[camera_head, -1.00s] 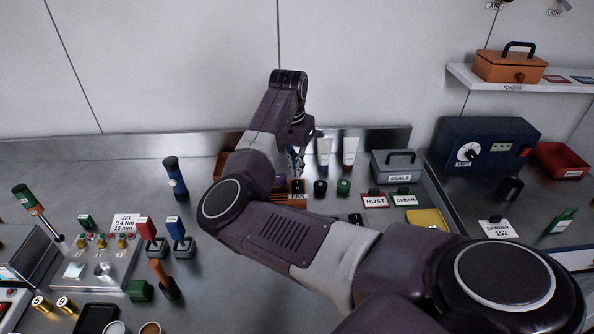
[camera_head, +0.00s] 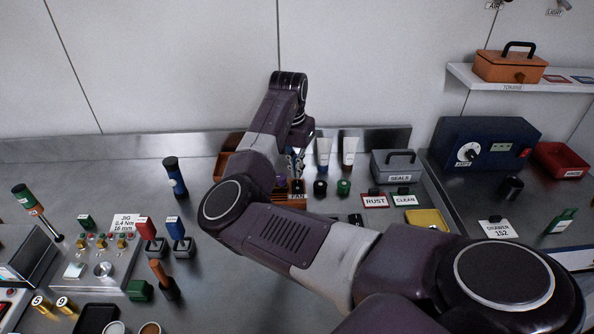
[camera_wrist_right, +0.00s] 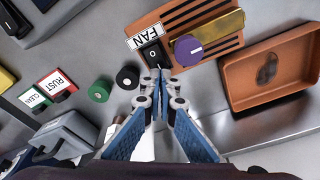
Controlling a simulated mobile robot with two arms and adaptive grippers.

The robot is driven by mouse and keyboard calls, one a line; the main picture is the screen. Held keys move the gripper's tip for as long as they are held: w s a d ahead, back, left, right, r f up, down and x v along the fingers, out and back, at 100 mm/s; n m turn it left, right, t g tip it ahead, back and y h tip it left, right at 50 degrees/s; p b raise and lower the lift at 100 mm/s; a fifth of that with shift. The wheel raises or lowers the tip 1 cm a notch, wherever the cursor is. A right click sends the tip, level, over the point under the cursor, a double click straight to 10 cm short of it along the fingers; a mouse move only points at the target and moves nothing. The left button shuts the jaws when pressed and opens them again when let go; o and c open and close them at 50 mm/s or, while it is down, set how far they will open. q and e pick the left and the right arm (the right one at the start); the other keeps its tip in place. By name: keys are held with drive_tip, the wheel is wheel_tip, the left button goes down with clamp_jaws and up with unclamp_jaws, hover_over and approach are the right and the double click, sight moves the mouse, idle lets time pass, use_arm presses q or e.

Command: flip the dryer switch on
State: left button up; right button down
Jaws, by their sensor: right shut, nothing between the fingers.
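In the right wrist view an orange slotted unit (camera_wrist_right: 178,22) carries a black rocker switch (camera_wrist_right: 152,54) marked with a small O, a white FAN label (camera_wrist_right: 145,36) and a purple knob (camera_wrist_right: 187,50). My right gripper (camera_wrist_right: 165,73) is shut and empty, its blue fingers together, with the tips close to the switch's near edge. I cannot tell whether they touch it. In the head view my right gripper (camera_head: 295,163) points down behind my arm, which hides much of the unit; the FAN label (camera_head: 298,196) shows there. My left gripper is not in view.
A black cap (camera_wrist_right: 128,77) and a green cap (camera_wrist_right: 100,90) stand beside the fingers. An orange tray (camera_wrist_right: 290,85) lies to the right in the wrist view. White tubes (camera_head: 324,155), a grey SEALS box (camera_head: 398,166) and the back wall are near the arm.

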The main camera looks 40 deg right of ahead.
sight(297, 182)
drive_tip(key=shift+f, duration=1.25)
idle(0.8)
wheel_tip(297, 182, up, 7)
drive_tip(key=p, duration=0.7)
drive_tip(key=shift+r+p, duration=0.1)
drive_tip(key=shift+p, duration=0.3)
idle(0.4)
